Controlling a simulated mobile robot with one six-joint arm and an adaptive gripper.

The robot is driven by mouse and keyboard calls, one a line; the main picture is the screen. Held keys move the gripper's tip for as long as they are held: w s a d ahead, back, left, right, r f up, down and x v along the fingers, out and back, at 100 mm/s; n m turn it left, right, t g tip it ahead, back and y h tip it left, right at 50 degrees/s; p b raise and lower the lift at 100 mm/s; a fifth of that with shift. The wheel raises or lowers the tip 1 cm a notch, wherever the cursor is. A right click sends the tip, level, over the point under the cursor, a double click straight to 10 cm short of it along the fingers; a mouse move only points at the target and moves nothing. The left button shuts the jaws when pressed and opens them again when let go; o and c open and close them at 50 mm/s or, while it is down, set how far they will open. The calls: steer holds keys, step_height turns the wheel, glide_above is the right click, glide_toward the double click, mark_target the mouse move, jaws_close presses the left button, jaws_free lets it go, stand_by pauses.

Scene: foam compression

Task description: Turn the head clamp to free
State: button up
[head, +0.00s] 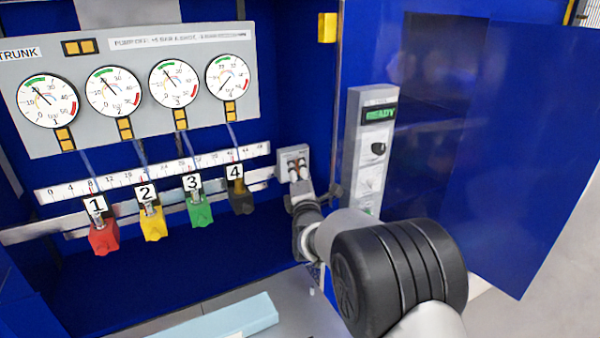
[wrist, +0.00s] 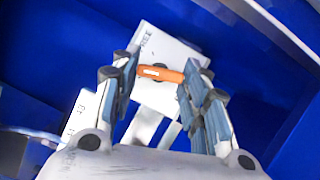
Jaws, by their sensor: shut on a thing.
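The head clamp is a small grey plate (head: 286,154) at the right end of the rail. In the wrist view the plate (wrist: 183,50) carries an orange lever (wrist: 160,73) lying crosswise with a slight tilt. Small lettering on its upper edge looks like "FREE", partly cut by the angle. My gripper (wrist: 160,76) is shut on the orange lever, one finger at each end. In the head view my gripper (head: 298,172) reaches the plate from below, and its fingers hide most of the lever.
Left along the rail hang a red block (head: 103,239), a yellow block (head: 153,227), a green block (head: 200,214) and a dark block (head: 241,201). A grey control box (head: 369,150) reading "READY" stands close right of my arm. A blue door (head: 530,150) is open at right.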

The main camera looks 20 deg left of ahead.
steer(key=shift+m+h, duration=0.3)
steer(key=shift+m, duration=0.5)
steer(key=o, duration=1)
steer(key=shift+o, duration=0.2)
steer(key=r+v, duration=0.1)
steer(key=v, duration=1.1)
steer(key=shift+f, duration=0.25)
